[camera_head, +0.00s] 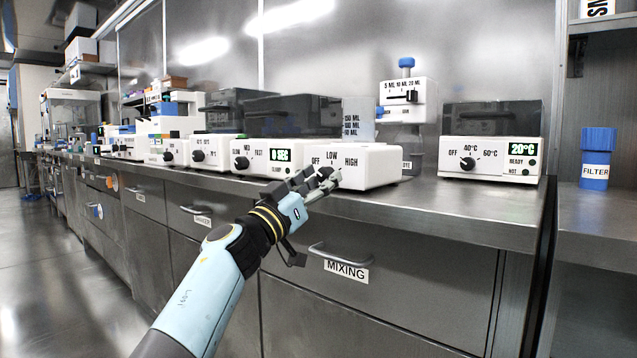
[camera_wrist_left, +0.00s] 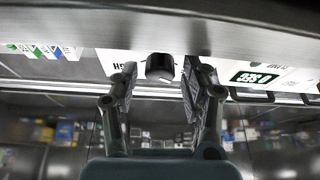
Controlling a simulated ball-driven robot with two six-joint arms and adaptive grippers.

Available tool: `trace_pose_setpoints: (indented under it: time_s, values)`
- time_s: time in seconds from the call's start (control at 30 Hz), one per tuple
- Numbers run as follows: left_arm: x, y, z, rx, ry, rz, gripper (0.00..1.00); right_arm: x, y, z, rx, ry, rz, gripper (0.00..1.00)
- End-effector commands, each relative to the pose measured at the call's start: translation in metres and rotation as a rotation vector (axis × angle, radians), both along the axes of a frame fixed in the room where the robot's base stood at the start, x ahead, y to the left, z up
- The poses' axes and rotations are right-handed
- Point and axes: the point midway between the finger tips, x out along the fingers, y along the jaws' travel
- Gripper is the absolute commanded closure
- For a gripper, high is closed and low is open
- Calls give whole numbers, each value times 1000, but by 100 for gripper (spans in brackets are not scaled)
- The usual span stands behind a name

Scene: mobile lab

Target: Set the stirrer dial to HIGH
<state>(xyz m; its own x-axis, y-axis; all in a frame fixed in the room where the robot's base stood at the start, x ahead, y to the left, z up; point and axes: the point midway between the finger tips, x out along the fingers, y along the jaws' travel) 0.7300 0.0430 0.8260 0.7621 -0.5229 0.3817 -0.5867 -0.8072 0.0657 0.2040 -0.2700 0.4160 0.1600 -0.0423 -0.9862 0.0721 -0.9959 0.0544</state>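The stirrer (camera_head: 375,166) is a white box on the bench, marked OFF, LOW and HIGH on its front. My left gripper (camera_head: 326,182) is in front of it and covers much of the dial in the head view. In the left wrist view, which is upside down, the black dial (camera_wrist_left: 159,66) sits between the two fingers of the gripper (camera_wrist_left: 160,82). The fingers are spread, with a visible gap on each side of the dial. The dial's setting is too small to read surely. My right gripper is not in view.
Left of the stirrer is a white device with a 0 SEC display (camera_head: 281,155). To the right stand a heater box (camera_head: 489,157) showing 20°C and a blue FILTER bottle (camera_head: 596,160). Below the bench edge is a MIXING drawer with a protruding handle (camera_head: 345,256).

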Motion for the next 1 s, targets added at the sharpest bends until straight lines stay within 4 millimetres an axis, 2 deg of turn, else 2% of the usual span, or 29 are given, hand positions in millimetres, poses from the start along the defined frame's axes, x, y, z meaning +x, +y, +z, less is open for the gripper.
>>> trace_pose_setpoints:
  time_s: [0.03, 0.33, 0.67, 0.77, 1.0]
  values:
    - [0, 0, 0, 0, 0, 0, 62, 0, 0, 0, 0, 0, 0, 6]
    - [0, 0, 0, 0, 0, 0, 100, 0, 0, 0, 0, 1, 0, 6]
    - [0, 1, 2, 47, -34, 1, 100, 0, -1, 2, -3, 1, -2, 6]
    - [0, 2, 3, 92, -67, 2, 100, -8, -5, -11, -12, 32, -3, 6]
    - [1, 3, 4, 237, -171, 1, 100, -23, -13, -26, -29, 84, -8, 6]
